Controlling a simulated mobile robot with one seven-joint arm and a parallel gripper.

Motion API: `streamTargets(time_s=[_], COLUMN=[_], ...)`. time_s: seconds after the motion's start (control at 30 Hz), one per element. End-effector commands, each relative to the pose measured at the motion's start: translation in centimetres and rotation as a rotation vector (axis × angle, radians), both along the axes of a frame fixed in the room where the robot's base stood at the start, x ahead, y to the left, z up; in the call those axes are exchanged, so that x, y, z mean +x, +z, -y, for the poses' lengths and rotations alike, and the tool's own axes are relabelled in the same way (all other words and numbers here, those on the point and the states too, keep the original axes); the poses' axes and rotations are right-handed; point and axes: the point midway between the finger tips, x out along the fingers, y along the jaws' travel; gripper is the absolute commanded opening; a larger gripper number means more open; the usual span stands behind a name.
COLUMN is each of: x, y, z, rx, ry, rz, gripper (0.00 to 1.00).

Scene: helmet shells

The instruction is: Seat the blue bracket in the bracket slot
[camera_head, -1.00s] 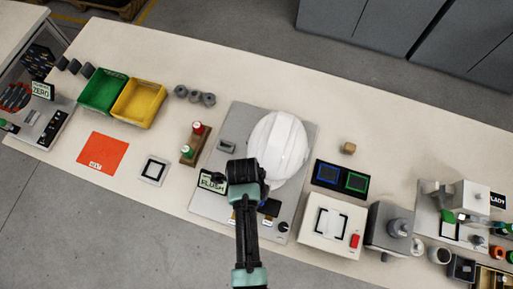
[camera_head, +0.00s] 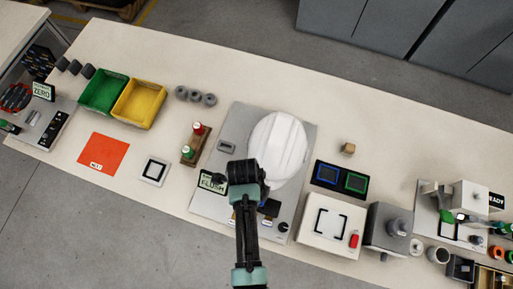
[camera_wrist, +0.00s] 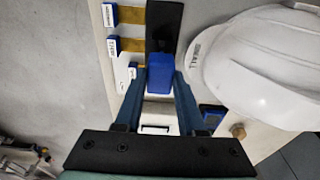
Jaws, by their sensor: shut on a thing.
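My gripper (camera_wrist: 160,82) is shut on the blue bracket (camera_wrist: 160,72), which shows between the two fingers in the wrist view. In the head view my gripper (camera_head: 244,190) is over the front part of the grey panel (camera_head: 205,202), and the arm hides the bracket. The white helmet shell (camera_head: 277,148) stands on the panel behind and right of my gripper; it also fills the right of the wrist view (camera_wrist: 262,62). I cannot make out the bracket slot for certain. Whether the bracket touches anything below is unclear.
A display reading FLUSH (camera_head: 211,182) stands close left of my gripper. Several blue-tagged gold pieces (camera_wrist: 113,46) and a black strip (camera_wrist: 164,24) lie near the bracket. A dark tray with blue and green squares (camera_head: 341,180) and a white fixture (camera_head: 311,239) are to the right.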

Motion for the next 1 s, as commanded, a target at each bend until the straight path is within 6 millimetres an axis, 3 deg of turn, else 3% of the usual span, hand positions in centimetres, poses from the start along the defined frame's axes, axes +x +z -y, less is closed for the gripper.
streamTargets(time_s=[1.0], x=[0.02], y=[-0.54], z=[0.00], rx=[0.000], ry=[0.000], rz=[0.001], gripper=[0.00])
